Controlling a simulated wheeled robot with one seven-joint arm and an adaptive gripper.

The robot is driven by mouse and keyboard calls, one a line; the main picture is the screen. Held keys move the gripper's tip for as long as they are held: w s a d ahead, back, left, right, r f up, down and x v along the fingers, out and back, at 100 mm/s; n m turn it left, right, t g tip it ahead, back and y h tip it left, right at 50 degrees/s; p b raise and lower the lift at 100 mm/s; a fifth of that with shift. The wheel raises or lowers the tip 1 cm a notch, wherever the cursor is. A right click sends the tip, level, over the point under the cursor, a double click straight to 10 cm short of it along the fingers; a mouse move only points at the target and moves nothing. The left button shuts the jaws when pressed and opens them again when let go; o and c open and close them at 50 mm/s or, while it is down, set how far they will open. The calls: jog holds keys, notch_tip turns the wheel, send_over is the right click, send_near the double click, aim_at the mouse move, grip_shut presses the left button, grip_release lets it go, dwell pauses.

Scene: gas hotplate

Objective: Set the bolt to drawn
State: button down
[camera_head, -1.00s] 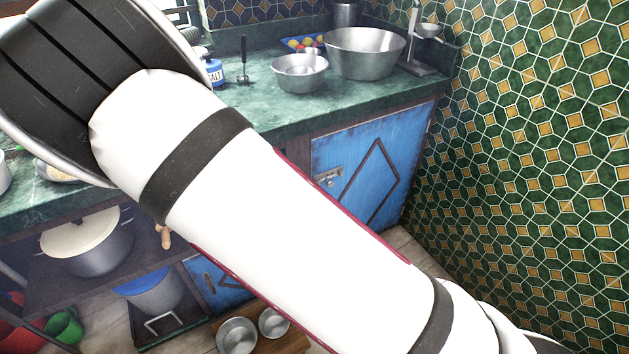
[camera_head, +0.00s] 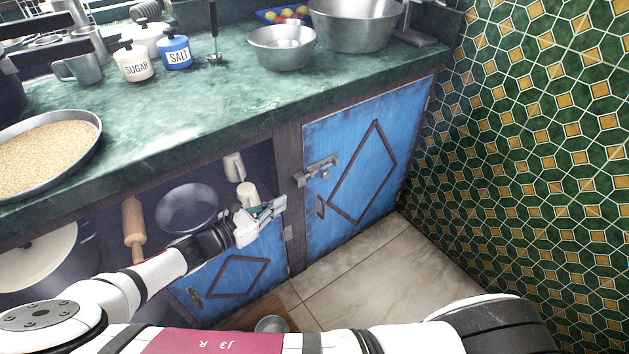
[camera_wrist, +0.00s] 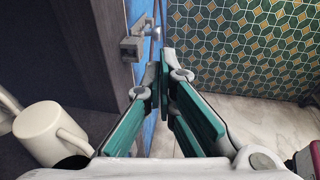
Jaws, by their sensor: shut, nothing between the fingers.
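The grey metal bolt (camera_head: 318,171) is mounted near the top left of the blue right-hand cupboard door (camera_head: 372,165). It lies roughly level, with its left end reaching the brown post beside the door. My gripper (camera_head: 279,204) is shut and empty, to the left of and below the bolt, in front of the post. In the wrist view, my green-padded fingers (camera_wrist: 167,75) come close together at the tips. The bolt's metal fitting (camera_wrist: 132,48) shows beyond and left of the tips. I cannot tell there how far the bolt is slid.
Left of the post is an open shelf with a white mug (camera_wrist: 50,133), a dark bowl (camera_head: 188,207) and a rolling pin (camera_head: 133,230). The green counter (camera_head: 205,105) overhangs above. The tiled wall (camera_head: 530,150) closes the right side. Bare floor (camera_head: 375,262) lies before the door.

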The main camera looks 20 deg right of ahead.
jog(key=shift+d, duration=0.1)
jog(key=b, duration=0.4)
send_near(328, 175)
jog(key=x, duration=0.5)
jog(key=shift+w+d+f, duration=0.1)
jog(key=shift+w+f, duration=0.05)
jog(key=shift+f, duration=0.05)
jog(key=d+p, duration=0.1)
jog(key=d, duration=0.1)
jog(key=w+d+p, duration=0.1)
jog(key=d, duration=0.1)
jog(key=shift+r, duration=0.15)
jog(key=shift+w, duration=0.15)
